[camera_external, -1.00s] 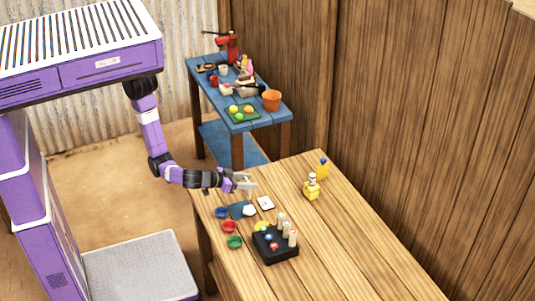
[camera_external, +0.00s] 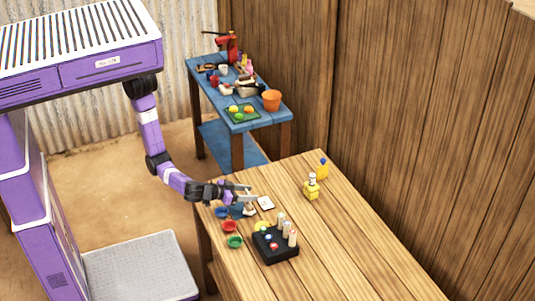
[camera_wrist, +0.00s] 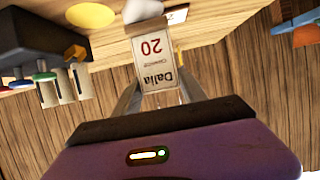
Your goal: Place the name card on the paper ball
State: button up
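The name card (camera_wrist: 154,58) is pale with a red "20" and the word "Dalia", upside down in the wrist view. My gripper (camera_wrist: 158,92) has a finger along each side of the card and appears shut on it. In the external view, my gripper (camera_external: 250,194) is above the near left part of the wooden table. The white paper ball (camera_external: 249,211) is just below the fingers, partly hidden. In the wrist view, a whitish rounded shape beyond the card's far end looks like the paper ball (camera_wrist: 143,9). I cannot tell whether card and ball touch.
A white square with a dark mark (camera_external: 266,203) lies right of the ball. Blue (camera_external: 222,212), red (camera_external: 229,227) and green (camera_external: 234,241) bowls stand to the left. A black block with pegs (camera_external: 275,246) stands in front. The table's right side is mostly clear.

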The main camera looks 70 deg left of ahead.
jog(key=o, duration=0.3)
jog(key=shift+r, duration=0.1)
jog(key=shift+r, duration=0.2)
jog(key=b+v, duration=0.1)
jog(key=v, duration=1.1)
